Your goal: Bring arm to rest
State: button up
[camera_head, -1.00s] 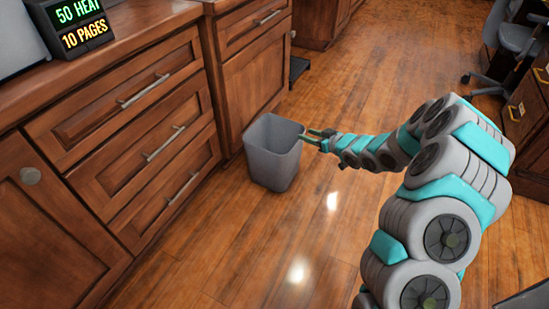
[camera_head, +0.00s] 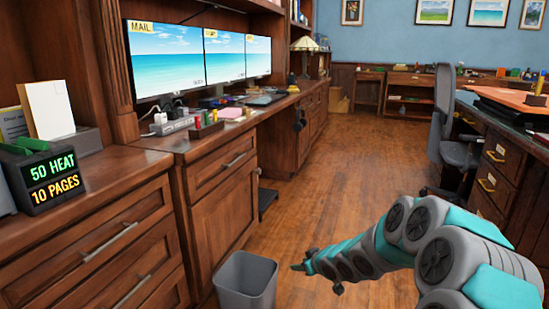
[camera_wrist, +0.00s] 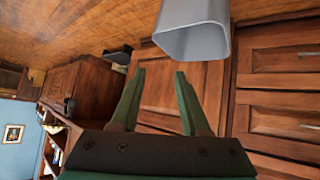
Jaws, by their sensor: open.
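My grey and teal arm reaches in from the lower right of the head view. My gripper (camera_head: 318,275) is at the arm's far end, just right of a grey waste bin (camera_head: 246,281) on the floor. In the wrist view my gripper (camera_wrist: 158,80) shows two green fingers spread apart with nothing between them. The wrist view is turned on its side, and the bin (camera_wrist: 193,32) shows beyond the fingertips, apart from them. Wooden drawers and a cabinet door lie behind the fingers there.
Wooden cabinets (camera_head: 95,240) with a counter run along the left, bearing a small display box (camera_head: 50,178) and several monitors (camera_head: 170,62). A desk with drawers (camera_head: 492,185) and an office chair (camera_head: 447,120) stand at right. The wooden floor (camera_head: 345,165) between is clear.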

jog(key=s+d+r+m+g+h+p, duration=0.1)
jog(key=s+d+r+m+g+h, duration=0.25)
jog(key=s, duration=0.75)
jog(key=s+d+r+g+h+p, duration=0.15)
jog(key=s+d+r, duration=0.4)
jog(key=s, duration=0.55)
jog(key=s+a+r+m+g+p, duration=0.1)
jog(key=s+r+m+g, duration=0.15)
jog(key=s, duration=1.15)
jog(key=s+a+r+m+g, duration=0.1)
jog(key=s+r+g, duration=0.2)
jog(key=s, duration=1)
notch_tip(320, 180, down, 15)
jog(key=b, duration=1.5)
jog(key=shift+s+a+y, duration=0.2)
jog(key=shift+s+y, duration=0.1)
jog(key=shift+s, duration=0.15)
